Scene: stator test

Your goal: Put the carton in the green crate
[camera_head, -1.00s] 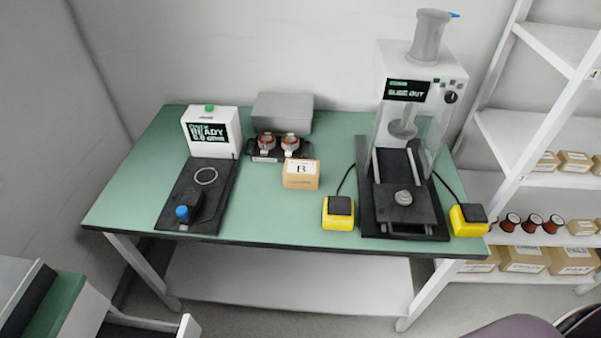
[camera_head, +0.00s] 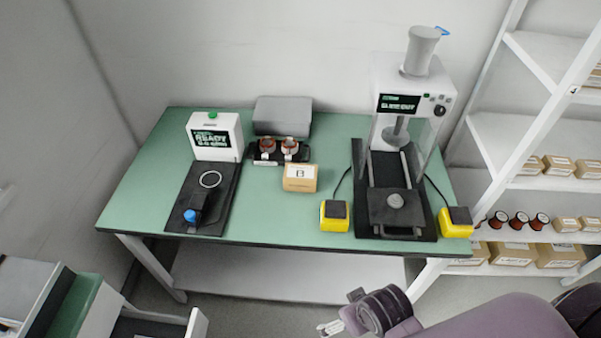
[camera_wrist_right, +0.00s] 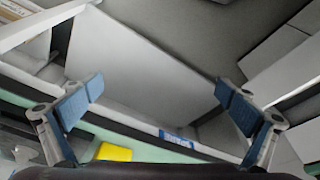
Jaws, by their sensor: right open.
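The small brown carton (camera_head: 300,178) with a white label marked B stands on the green-topped table (camera_head: 340,150), right of centre, in the head view. My right gripper (camera_head: 330,328) shows at the bottom edge of the head view, in front of the table and well apart from the carton. In the right wrist view my right gripper (camera_wrist_right: 160,108) is open, its blue-padded fingers wide apart with nothing held between them. The carton cannot be made out there. I cannot make out a green crate in either view. My left gripper is not in view.
A tester (camera_head: 213,137) reading READY stands left, a tall press (camera_head: 400,100) right. Yellow blocks (camera_head: 335,215) flank the press base. A holder with copper-coloured parts (camera_head: 278,150) is behind the carton. White shelves (camera_head: 530,130) hold boxes at right.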

